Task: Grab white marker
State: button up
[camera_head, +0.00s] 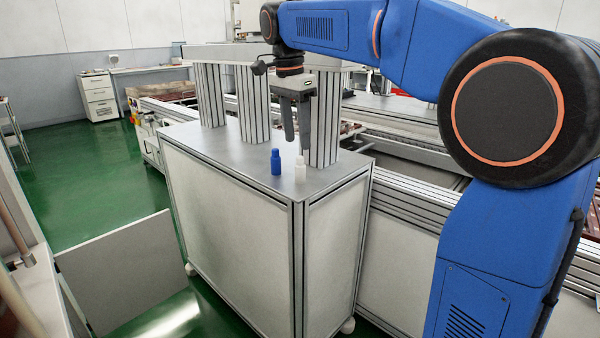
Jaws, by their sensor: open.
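The white marker (300,171) stands upright on the grey top of the cabinet, near its front right edge. A blue bottle-shaped marker (275,162) stands upright just to its left, with a small gap between them. My gripper (297,146) points downward above the cabinet top, over and slightly behind the white marker. Its two dark fingers are apart and nothing shows between them. From this one view I cannot tell the exact height of the fingertips over the marker.
The cabinet top (215,160) is clear to the left of the markers. Metal profile posts (255,105) rise behind them, close to my gripper. Conveyor rails (420,190) run along the right. A low panel (115,255) stands at the left on the green floor.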

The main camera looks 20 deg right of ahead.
aim_at(300, 157)
jog(key=shift+s+d+f, duration=0.1)
jog(key=shift+d+f, duration=0.05)
jog(key=shift+f, duration=1.1)
jog(key=shift+w+d+f, duration=0.1)
jog(key=shift+d+f, duration=0.05)
jog(key=shift+f, duration=1.05)
jog(key=shift+s+d+f, duration=0.1)
jog(key=shift+d+f, duration=0.05)
jog(key=shift+f, duration=1.1)
jog(key=c, duration=1.1)
jog(key=shift+c, duration=0.2)
jog(key=shift+r, duration=0.15)
